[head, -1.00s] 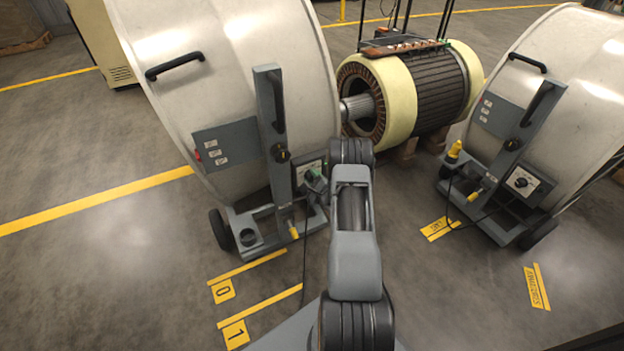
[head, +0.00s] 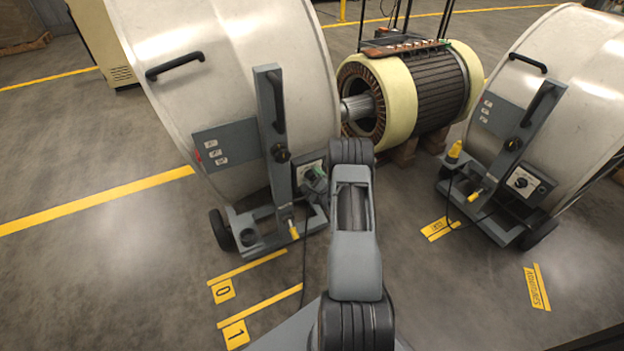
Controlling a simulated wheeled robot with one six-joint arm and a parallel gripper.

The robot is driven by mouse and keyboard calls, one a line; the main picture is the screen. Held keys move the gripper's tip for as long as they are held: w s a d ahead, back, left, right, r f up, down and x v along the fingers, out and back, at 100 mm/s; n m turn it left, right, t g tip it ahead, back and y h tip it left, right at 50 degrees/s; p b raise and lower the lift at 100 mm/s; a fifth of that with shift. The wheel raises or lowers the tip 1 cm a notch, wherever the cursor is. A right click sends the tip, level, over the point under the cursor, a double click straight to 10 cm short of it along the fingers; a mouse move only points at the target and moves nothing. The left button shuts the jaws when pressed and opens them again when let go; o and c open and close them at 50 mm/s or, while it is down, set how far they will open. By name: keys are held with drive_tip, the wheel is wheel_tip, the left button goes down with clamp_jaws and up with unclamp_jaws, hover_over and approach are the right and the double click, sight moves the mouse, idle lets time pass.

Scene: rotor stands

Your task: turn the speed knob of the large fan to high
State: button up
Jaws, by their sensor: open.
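The left drum fan (head: 235,60) fills more of the head view than the right one and appears to be the large fan. Its white speed panel (head: 306,168) sits low on the right side of its grey post. My gripper (head: 312,184) is small in view, just in front of this panel, and is open. It covers the panel's lower right part, so the knob is hidden. I cannot tell whether the fingers touch or surround the knob.
A second drum fan (head: 560,90) stands at the right, with its own knob panel (head: 523,182) in plain view. A motor stator (head: 435,90) lies between the fans. A cord (head: 305,245) hangs to the floor. Floor is free at the lower left.

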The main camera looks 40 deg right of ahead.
drive_tip(key=s+a+p, duration=0.1)
drive_tip(key=s+p, duration=0.1)
drive_tip(key=s, duration=1.1)
drive_tip(key=shift+s+a+p, duration=0.3)
drive_tip(key=shift+a+p, duration=0.1)
drive_tip(key=shift+a, duration=0.1)
